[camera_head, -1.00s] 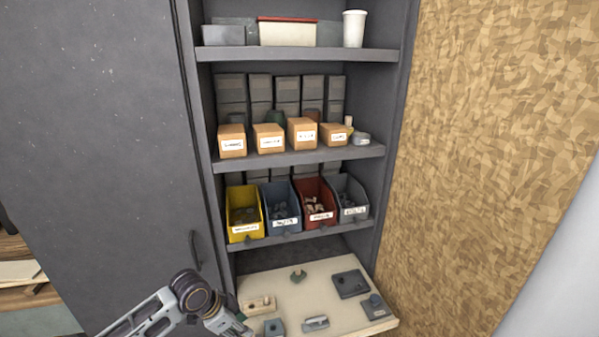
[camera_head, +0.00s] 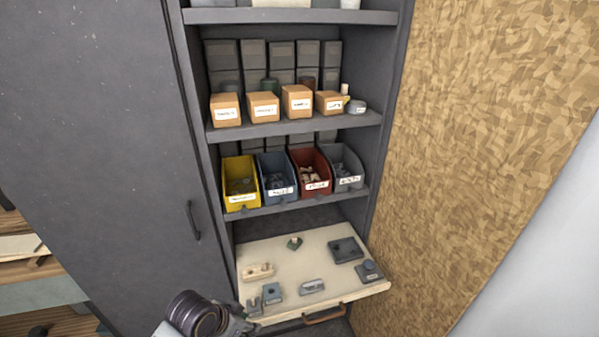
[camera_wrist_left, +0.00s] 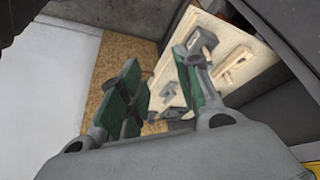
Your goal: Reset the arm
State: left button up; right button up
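My left arm enters at the bottom of the head view, just in front of the pale pull-out tray (camera_head: 310,262). Its fingertips cannot be made out clearly there. In the left wrist view my left gripper (camera_wrist_left: 160,86) shows two green-padded fingers spread apart, with nothing seen held between them. The tray (camera_wrist_left: 262,35) lies beyond the fingers in that view. On it are a beige block (camera_head: 258,271), a grey block (camera_head: 272,293), a silver piece (camera_head: 312,286), a dark plate (camera_head: 345,249) and a small green piece (camera_head: 294,243). My right gripper is not in view.
Above the tray, yellow (camera_head: 240,184), blue (camera_head: 278,176), red (camera_head: 312,171) and grey (camera_head: 346,167) bins stand on a shelf, with small cardboard boxes (camera_head: 263,107) higher. A dark cabinet door (camera_head: 100,130) is left. A tan particle-board panel (camera_head: 480,130) closes off the right.

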pick_arm(q)
jog(key=s+a+n+y, duration=0.3)
jog(key=s+a+n, duration=0.2)
jog(key=s+a, duration=0.3)
notch_tip(320, 180, down, 34)
jog(key=s+g, duration=0.2)
jog(key=s, duration=0.1)
jog(key=s+a+f, duration=0.2)
jog(key=s+f, duration=0.7)
jog(key=s, duration=0.2)
jog(key=s+a+f+g, duration=0.1)
jog(key=s+a+f, duration=0.1)
jog(key=s+f, duration=0.8)
jog(key=shift+s, duration=0.4)
jog(key=shift+f, duration=0.1)
